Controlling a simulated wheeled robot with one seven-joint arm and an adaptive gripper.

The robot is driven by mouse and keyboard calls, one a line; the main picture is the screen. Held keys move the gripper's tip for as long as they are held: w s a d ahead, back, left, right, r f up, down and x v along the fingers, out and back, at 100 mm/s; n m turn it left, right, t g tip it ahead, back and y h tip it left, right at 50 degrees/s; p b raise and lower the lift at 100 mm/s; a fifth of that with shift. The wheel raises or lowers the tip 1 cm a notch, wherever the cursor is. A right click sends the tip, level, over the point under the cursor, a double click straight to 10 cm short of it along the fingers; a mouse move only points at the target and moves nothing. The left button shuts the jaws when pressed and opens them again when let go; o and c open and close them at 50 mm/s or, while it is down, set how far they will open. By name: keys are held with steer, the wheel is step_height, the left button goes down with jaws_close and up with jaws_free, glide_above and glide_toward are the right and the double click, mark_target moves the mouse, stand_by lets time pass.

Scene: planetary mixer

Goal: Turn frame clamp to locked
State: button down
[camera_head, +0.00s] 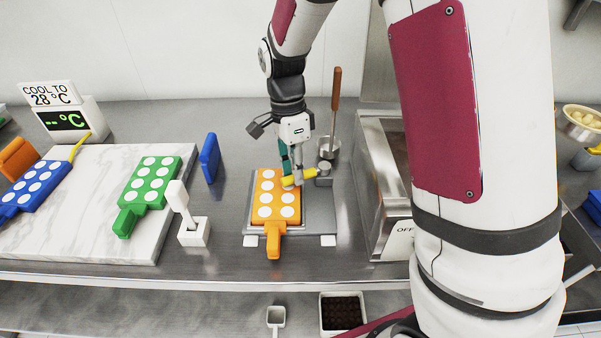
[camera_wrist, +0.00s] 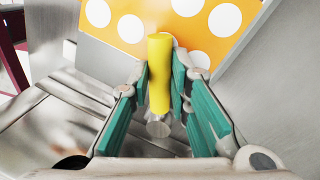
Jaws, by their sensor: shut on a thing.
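The frame clamp (camera_head: 324,170) stands at the right side of a grey plate, and its yellow handle (camera_head: 296,179) points left over the edge of an orange mould (camera_head: 266,199) with white round spots. My gripper (camera_head: 291,172) reaches down to the handle from above. In the wrist view, the teal fingers (camera_wrist: 161,95) are shut on the yellow handle (camera_wrist: 160,70), one on each side. The orange mould (camera_wrist: 175,25) lies beyond it. A grey round part shows at the handle's near end. The fingers partly hide the clamp in the head view.
The grey plate (camera_head: 322,220) bears the orange mould. A metal cup (camera_head: 329,146) with a wooden-handled tool stands close behind the clamp. A steel machine (camera_head: 383,190) is to the right. A white stand (camera_head: 194,232) and a marble slab (camera_head: 140,247) with a green mould (camera_head: 150,185) are left.

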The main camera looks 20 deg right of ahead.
steer(key=shift+w+d+r+m+y+p, duration=0.15)
steer(key=shift+w+m+p, duration=0.3)
steer(key=shift+w+m, duration=0.6)
steer(key=shift+w+d+f+m+y+p, duration=0.2)
steer(key=shift+w+m+p, duration=0.25)
steer(key=shift+m, duration=1)
steer(key=shift+w, duration=0.15)
steer(key=c, duration=1.5)
jaws_free()
steer(key=r, duration=0.4)
steer(key=w+r, duration=0.1)
steer(key=r, duration=0.3)
steer(key=w+r, duration=0.1)
steer(key=r, duration=0.3)
steer(key=shift+d, duration=0.35)
